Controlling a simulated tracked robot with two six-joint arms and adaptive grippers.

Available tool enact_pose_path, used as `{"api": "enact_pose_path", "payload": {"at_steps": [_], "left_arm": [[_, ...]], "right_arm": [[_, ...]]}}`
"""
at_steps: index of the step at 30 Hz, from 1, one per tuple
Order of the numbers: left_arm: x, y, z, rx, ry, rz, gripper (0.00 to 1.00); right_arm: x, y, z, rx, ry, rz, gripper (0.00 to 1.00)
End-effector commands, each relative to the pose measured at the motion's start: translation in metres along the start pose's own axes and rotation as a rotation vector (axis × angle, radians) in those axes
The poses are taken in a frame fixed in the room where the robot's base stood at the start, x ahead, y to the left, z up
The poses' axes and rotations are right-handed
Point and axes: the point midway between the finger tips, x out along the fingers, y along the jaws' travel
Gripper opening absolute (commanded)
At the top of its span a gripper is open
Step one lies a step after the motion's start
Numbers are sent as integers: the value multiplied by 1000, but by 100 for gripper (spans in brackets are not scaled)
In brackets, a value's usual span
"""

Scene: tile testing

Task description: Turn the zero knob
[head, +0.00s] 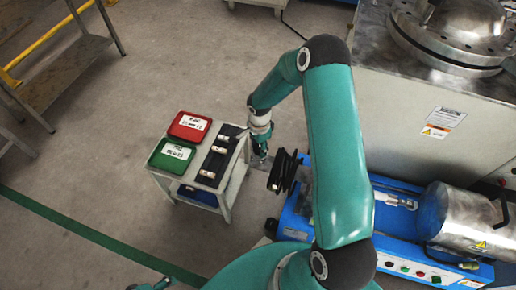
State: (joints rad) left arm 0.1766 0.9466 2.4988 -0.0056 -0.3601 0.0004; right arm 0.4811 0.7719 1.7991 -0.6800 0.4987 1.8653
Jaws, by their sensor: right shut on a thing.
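My right arm comes up from the bottom and bends over to the left. Its gripper (260,153) points down between the small cart and a black finned fixture (283,172) beside the blue machine. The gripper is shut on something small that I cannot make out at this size. I cannot pick out the zero knob for certain. The black fixture is just to the right of the fingertips, and I cannot tell whether they touch it. Only a sliver of what seems to be my left arm shows at the bottom edge, with its gripper out of view.
The light cart (228,206) carries a red bin (189,127), a green bin (171,156) and a black tray (214,163) with small pale pieces. The blue machine (300,215) with a steel cylinder (462,218) stands at right. The grey floor (105,150) left of the cart is clear.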

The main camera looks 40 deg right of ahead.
Motion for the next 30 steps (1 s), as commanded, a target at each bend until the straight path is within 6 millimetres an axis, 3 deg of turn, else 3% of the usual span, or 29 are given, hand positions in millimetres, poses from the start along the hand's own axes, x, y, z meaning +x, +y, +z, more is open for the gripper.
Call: {"api": "enact_pose_path", "payload": {"at_steps": [12, 30], "left_arm": [[28, -10, 0, 0, 0, 0, 68], [42, -15, 0, 0, 0, 0, 68]], "right_arm": [[4, 3, -2, -355, 2, 12, 8], [2, 3, -3, -926, 0, 14, 8]]}}
